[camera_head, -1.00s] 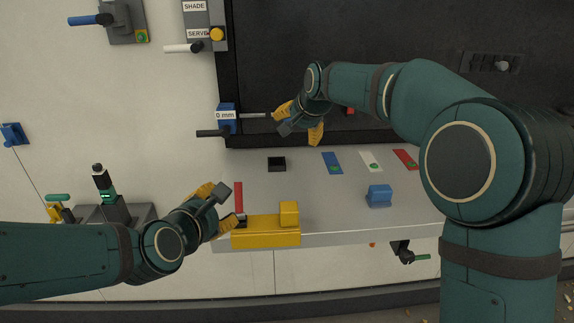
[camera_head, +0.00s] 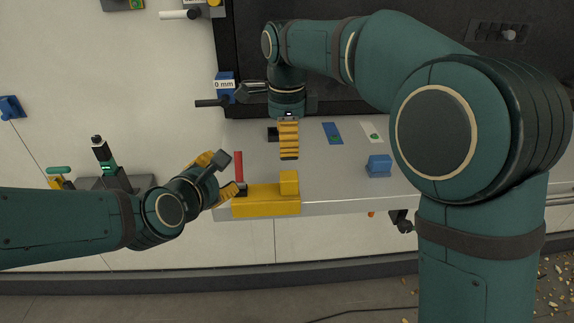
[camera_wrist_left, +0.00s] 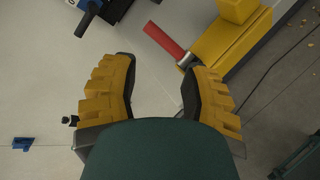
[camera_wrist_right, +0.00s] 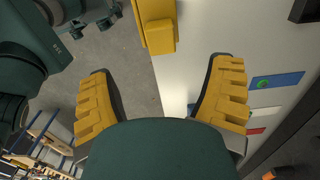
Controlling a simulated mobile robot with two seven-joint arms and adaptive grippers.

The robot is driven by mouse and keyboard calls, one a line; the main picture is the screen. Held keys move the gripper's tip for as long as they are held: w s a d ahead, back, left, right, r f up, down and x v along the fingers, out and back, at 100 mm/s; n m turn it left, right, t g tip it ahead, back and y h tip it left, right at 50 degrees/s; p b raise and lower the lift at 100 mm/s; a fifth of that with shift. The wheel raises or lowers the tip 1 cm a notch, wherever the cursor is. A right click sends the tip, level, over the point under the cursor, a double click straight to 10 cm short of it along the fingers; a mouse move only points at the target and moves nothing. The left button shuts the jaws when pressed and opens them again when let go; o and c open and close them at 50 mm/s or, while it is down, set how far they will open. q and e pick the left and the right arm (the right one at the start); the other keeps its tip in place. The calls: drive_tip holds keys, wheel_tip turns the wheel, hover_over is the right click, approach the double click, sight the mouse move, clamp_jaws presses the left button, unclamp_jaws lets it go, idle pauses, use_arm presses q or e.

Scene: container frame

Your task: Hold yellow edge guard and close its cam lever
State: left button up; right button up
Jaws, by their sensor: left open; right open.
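The yellow edge guard (camera_head: 262,203) sits on the front left edge of the grey shelf, with a raised yellow block (camera_head: 289,183) at its right end. Its red cam lever (camera_head: 239,167) stands up at the left end. In the left wrist view the lever (camera_wrist_left: 165,40) lies ahead of the fingertips. My left gripper (camera_head: 222,176) is open just left of the lever, with nothing between its fingers. My right gripper (camera_head: 289,142) is open above the shelf, behind the yellow block. In the right wrist view the guard (camera_wrist_right: 157,22) is ahead between the fingers.
A blue block (camera_head: 379,166) sits on the shelf to the right. Blue (camera_head: 332,133) and white (camera_head: 371,132) plates lie behind it. A gauge with a 0 mm label (camera_head: 225,86) and dark handle is at the back left. The shelf between has free room.

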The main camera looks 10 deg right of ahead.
sight(287, 175)
wheel_tip(287, 175, down, 12)
drive_tip(key=shift+f, duration=0.2)
idle(0.4)
clamp_jaws()
use_arm(q)
drive_tip(key=shift+w+a, duration=0.1)
drive_tip(key=shift+w, duration=0.05)
drive_tip(key=c, duration=0.7)
drive_tip(key=w+a+m, duration=0.1)
drive_tip(key=w+a+m+g, duration=0.1)
drive_tip(key=w+m, duration=0.1)
drive_tip(key=w+a+m, duration=0.1)
drive_tip(key=shift+w+f+m+g+y, duration=0.25)
drive_tip(key=shift+m+g+y, duration=0.05)
drive_tip(key=shift+m+g, duration=0.1)
clamp_jaws()
drive_tip(key=shift+w+a+m, duration=0.5)
drive_tip(key=shift+w+m, duration=0.05)
drive_tip(key=shift+m, duration=0.25)
